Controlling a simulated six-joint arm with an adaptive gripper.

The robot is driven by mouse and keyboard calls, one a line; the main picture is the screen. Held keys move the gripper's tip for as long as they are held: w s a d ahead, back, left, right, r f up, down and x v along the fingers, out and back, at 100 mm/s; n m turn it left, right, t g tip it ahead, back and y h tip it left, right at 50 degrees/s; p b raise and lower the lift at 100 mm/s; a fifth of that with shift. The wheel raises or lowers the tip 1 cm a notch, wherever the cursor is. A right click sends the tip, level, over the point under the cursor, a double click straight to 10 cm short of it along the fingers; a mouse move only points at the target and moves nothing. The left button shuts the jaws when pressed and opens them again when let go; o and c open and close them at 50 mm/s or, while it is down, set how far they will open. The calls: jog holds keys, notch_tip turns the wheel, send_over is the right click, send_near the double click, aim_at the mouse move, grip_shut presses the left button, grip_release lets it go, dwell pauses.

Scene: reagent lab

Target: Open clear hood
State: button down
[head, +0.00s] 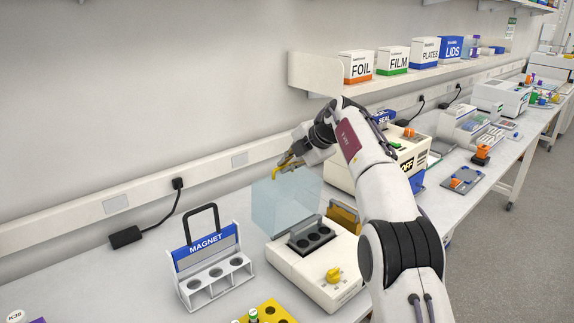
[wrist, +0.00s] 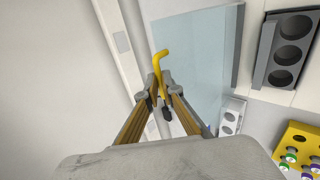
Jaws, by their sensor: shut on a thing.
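The clear hood (head: 287,200) is a pale blue see-through box. It stands raised and tilted at the back of a white instrument (head: 312,270), whose dark block with round wells (head: 312,238) is uncovered. In the wrist view the hood (wrist: 195,55) is a pale blue panel beside the dark well block (wrist: 288,50). A yellow bent handle (wrist: 160,62) is between my fingertips. My gripper (wrist: 161,95) is shut on this handle; in the head view my gripper (head: 285,165) is at the hood's upper back edge. The handle's join to the hood is not clear.
A blue-and-white magnet rack (head: 212,268) with a tall black handle stands left of the instrument. A yellow tube rack (head: 268,312) is in front. The wall and its rail (head: 150,195) are close behind. A shelf with boxes (head: 400,70) hangs above right.

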jog(key=shift+a+r, duration=0.15)
jog(key=shift+r, duration=0.6)
jog(key=c, duration=2.2)
grip_release()
jog(key=shift+f, duration=0.3)
jog(key=shift+s+d, duration=0.1)
jog(key=shift+d, duration=0.1)
jog(key=shift+v, duration=5.95)
